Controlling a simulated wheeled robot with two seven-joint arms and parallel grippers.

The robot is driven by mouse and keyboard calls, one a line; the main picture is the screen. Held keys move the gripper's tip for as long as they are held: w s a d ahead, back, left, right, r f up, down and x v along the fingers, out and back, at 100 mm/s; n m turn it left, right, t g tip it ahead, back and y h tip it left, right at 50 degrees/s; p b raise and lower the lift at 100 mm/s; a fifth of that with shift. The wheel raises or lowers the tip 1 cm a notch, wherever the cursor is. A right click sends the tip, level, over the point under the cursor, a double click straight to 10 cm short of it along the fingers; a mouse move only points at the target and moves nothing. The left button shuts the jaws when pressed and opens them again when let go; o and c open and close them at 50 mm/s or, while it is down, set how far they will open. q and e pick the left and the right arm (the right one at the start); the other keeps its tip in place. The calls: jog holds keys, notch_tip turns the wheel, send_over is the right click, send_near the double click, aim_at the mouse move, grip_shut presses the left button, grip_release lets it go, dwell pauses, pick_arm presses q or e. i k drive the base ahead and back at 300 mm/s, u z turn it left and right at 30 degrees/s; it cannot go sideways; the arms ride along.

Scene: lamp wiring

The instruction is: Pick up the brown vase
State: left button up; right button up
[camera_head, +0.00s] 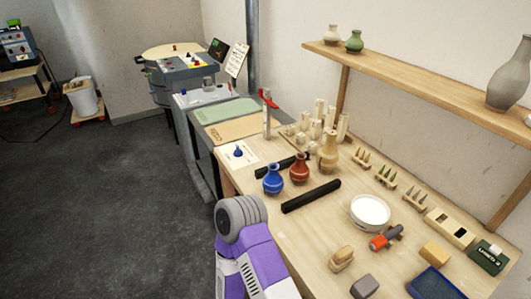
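A glossy red-brown vase (299,168) stands upright on the wooden workbench (300,228), near its left edge. A glossy blue vase (273,180) stands close to its left, and a tan, wood-coloured vase (328,153) stands behind it to the right. Either the red-brown or the tan one could be called brown; I cannot tell which. Part of my purple and grey arm rises from the bottom, in front of the bench's left edge and short of the vases. Neither gripper shows in the view.
Black bars (311,196) lie before and behind the vases. Pale wooden pieces (318,121) stand behind. A white bowl (370,212), a red-orange tool (384,238) and a blue tray (435,283) lie to the right. A wall shelf (420,84) holds more vases. Open floor lies left.

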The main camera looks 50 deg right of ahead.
aim_at(299, 171)
jog(key=i, duration=2.05)
jog(key=z, duration=3.05)
